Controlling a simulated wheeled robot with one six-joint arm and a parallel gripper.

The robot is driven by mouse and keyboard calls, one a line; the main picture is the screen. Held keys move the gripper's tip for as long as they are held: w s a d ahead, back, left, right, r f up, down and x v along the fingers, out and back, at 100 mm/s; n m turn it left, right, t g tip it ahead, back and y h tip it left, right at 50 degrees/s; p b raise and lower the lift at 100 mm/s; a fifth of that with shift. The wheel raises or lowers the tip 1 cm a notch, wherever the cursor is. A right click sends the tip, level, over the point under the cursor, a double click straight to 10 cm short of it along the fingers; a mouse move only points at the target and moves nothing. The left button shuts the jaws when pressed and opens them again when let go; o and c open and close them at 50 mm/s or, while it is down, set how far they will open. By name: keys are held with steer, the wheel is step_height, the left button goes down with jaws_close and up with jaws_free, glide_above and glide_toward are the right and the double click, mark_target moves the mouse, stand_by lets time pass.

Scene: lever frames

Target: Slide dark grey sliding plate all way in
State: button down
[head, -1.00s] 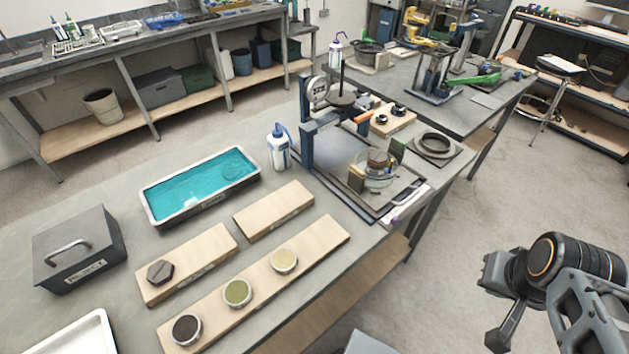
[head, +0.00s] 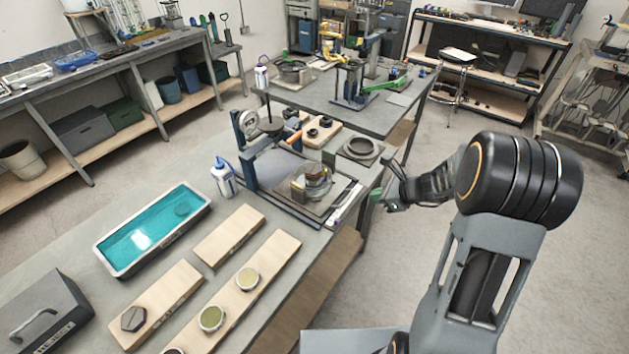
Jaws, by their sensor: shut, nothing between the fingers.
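The dark grey sliding plate (head: 314,207) lies flat at the near right part of the lever frame (head: 247,150) on the bench. A round glass dish (head: 318,188) with a brownish piece in it stands on the plate, beside a small upright block (head: 297,190). The plate's far edge is hard to make out. My gripper (head: 384,201) is shut and empty, to the right of the plate, near the bench's right edge and apart from the plate. Its fingertips are small and partly blurred against the background.
A dark ring on a square base (head: 361,149) lies behind my gripper. A white bottle with a blue top (head: 223,178) stands left of the frame. A teal-filled tray (head: 150,235) and wooden boards (head: 230,236) lie on the near bench. The floor at right is open.

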mark_target(328, 183)
steer(key=shift+m, duration=0.8)
steer(key=shift+w+a+f+b, duration=0.75)
steer(key=shift+w+a+f, duration=0.3)
steer(key=shift+w+a, duration=1.05)
steer(key=shift+w+a+f+b, duration=0.7)
steer(key=shift+w+a+f, duration=0.4)
steer(key=shift+w+a, duration=1)
steer(key=shift+w+a+f+b, duration=0.9)
steer(key=shift+w+a, duration=0.6)
steer(key=shift+a, duration=1.1)
steer(key=shift+w+a+f+p, duration=0.1)
steer(key=shift+w+a+p, duration=0.3)
steer(key=shift+w+a, duration=0.5)
steer(key=shift+w+a+p, duration=0.35)
steer(key=shift+w+a, duration=0.3)
steer(key=shift+a, duration=0.55)
steer(key=shift+w+a+f+p, duration=0.1)
steer(key=shift+w+a+p, duration=0.3)
steer(key=shift+w+a, duration=0.5)
steer(key=shift+s+d+r, duration=0.5)
steer(key=shift+s+d, duration=0.15)
steer(key=shift+d, duration=0.15)
steer(key=shift+s+d+r, duration=0.55)
steer(key=shift+s+d, duration=0.05)
steer(key=shift+d, duration=0.15)
steer(key=shift+s+d+r, duration=0.5)
steer(key=shift+s+d, duration=0.15)
steer(key=shift+d, duration=0.15)
